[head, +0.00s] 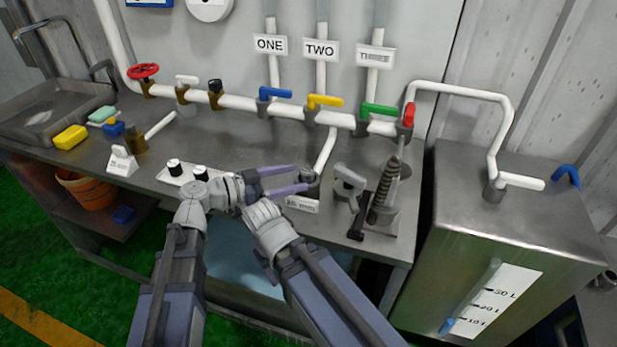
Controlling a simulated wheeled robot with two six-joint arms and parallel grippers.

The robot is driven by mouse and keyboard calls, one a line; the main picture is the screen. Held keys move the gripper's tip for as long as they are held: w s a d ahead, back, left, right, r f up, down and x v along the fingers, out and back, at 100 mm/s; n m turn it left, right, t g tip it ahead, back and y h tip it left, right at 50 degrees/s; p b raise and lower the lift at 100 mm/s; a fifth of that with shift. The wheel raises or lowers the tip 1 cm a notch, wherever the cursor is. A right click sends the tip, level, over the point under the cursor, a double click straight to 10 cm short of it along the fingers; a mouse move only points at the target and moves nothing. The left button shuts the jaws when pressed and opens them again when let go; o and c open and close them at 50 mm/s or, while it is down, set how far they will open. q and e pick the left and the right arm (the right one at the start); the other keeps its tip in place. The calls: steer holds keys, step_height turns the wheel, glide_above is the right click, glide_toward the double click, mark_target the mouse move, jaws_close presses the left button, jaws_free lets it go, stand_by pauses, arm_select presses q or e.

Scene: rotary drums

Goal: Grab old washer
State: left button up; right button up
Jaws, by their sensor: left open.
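My left gripper (302,178) is open, its two purple fingers pointing right just above the front of the metal bench. The fingers are close to the lower end of the white outlet pipe (326,150) that comes down under the label TWO. A small dark fitting shows at that pipe end, partly behind the fingers. I cannot make out an old washer; it may be hidden or too small to tell.
A metal clamp (348,185) and a spring-wrapped post (384,195) stand right of the fingers. A white pipe with coloured valve handles, including a yellow one (325,101), runs behind. Two black-topped knobs (174,167) sit left. A steel tank (515,225) stands right.

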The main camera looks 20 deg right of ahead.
mark_target(300, 174)
arm_select(q)
steer(key=shift+w+b+x, duration=0.15)
steer(key=shift+b+x, duration=0.05)
steer(key=shift+x, duration=1.1)
steer(key=shift+w+b+x, duration=0.15)
steer(key=shift+x, duration=1.1)
steer(key=shift+a+r, duration=0.1)
jaws_close()
